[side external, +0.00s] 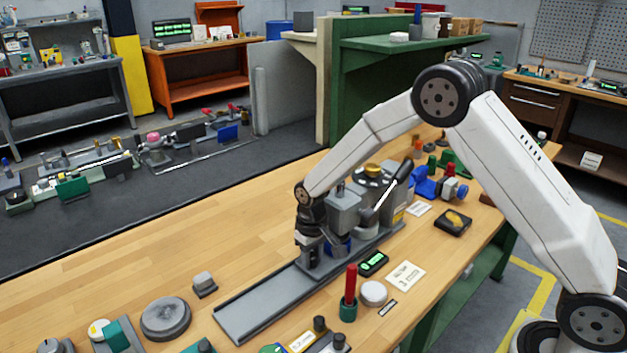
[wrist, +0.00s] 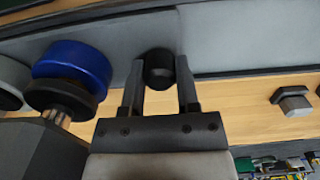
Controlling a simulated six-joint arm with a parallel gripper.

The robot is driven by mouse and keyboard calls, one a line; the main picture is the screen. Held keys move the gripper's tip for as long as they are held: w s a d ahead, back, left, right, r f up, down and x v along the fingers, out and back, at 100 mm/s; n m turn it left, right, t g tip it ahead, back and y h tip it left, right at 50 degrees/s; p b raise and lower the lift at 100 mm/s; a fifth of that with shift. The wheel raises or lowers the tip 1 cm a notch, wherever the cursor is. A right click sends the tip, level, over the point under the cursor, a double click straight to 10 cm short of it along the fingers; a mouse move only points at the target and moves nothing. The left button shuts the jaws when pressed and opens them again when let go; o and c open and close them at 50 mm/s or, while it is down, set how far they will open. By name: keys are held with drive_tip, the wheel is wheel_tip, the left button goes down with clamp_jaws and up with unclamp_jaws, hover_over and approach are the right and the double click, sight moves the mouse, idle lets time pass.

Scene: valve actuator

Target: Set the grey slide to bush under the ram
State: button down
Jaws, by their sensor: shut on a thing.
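The grey slide (side external: 262,302) is a long flat strip with raised edges along the bench, and its far end runs under a grey press block, the ram unit (side external: 343,210). In the wrist view the grey surface (wrist: 245,38) crosses the top, with a seam near the middle. My gripper (side external: 311,262) is low at the strip, just left of the ram unit. In the wrist view my gripper (wrist: 160,78) is shut on a round black knob (wrist: 159,66) at the grey surface. A blue round part (wrist: 80,62), possibly the bush, is left of my fingers; whether it is centred under the ram is hidden.
A green-lit display (side external: 373,263), a red-handled tool (side external: 350,290) and a white disc (side external: 374,293) stand right of the strip. A small grey block (side external: 204,284) and a grey round plate (side external: 166,318) lie left. The bench's left middle is clear.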

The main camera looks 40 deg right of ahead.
drive_tip(key=shift+d, duration=0.35)
drive_tip(key=shift+c, duration=1.6)
unclamp_jaws()
drive_tip(key=shift+a, duration=0.1)
drive_tip(key=shift+r, duration=3.9)
drive_tip(key=shift+s+r, duration=0.1)
